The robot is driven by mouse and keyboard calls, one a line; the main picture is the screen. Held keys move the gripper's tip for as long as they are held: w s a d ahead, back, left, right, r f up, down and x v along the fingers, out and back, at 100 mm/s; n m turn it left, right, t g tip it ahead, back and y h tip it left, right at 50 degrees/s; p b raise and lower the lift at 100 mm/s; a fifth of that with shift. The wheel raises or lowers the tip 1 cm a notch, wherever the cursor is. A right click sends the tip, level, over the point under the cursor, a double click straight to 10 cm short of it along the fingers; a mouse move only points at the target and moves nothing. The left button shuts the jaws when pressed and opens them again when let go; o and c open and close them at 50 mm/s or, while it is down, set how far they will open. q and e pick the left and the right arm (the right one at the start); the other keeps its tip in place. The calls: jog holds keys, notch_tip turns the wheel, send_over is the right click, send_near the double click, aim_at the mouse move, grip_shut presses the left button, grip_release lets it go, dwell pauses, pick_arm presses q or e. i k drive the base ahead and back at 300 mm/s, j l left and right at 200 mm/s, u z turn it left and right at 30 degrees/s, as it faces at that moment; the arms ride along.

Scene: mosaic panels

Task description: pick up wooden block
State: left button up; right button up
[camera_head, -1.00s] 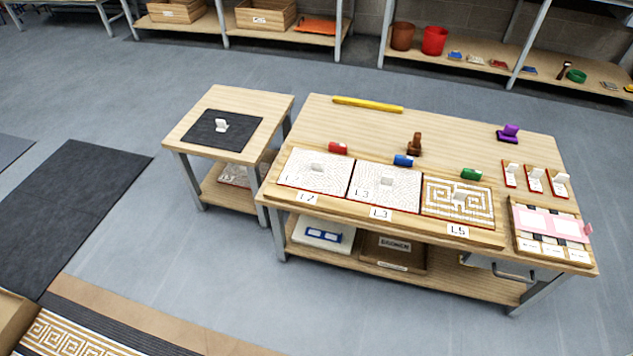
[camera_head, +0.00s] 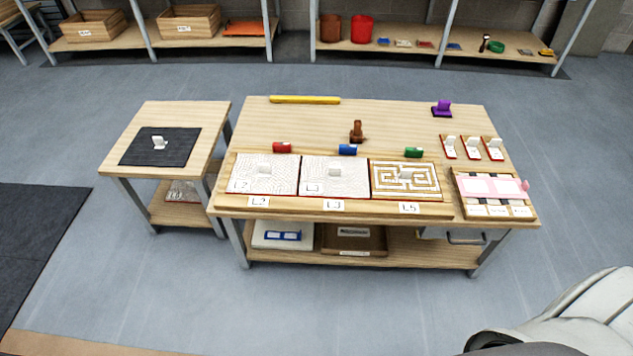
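A brown wooden block-like piece with an upright grip (camera_head: 357,132) stands on the main wooden table (camera_head: 400,120), behind the row of panels. It is the only small brown wooden piece I see on the tabletop; I cannot tell for certain that it is the task's block. A white and grey part of my own body shows at the lower right. Neither of my grippers is in view.
Mosaic panels (camera_head: 334,182) line the table's front edge, with red (camera_head: 282,147), blue (camera_head: 348,150) and green (camera_head: 414,152) pieces behind them. A purple piece (camera_head: 442,109) and yellow bar (camera_head: 305,99) lie farther back. A smaller table (camera_head: 190,115) stands left. Floor in front is clear.

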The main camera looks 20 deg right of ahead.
aim_at(356, 136)
jog(key=z, duration=1.35)
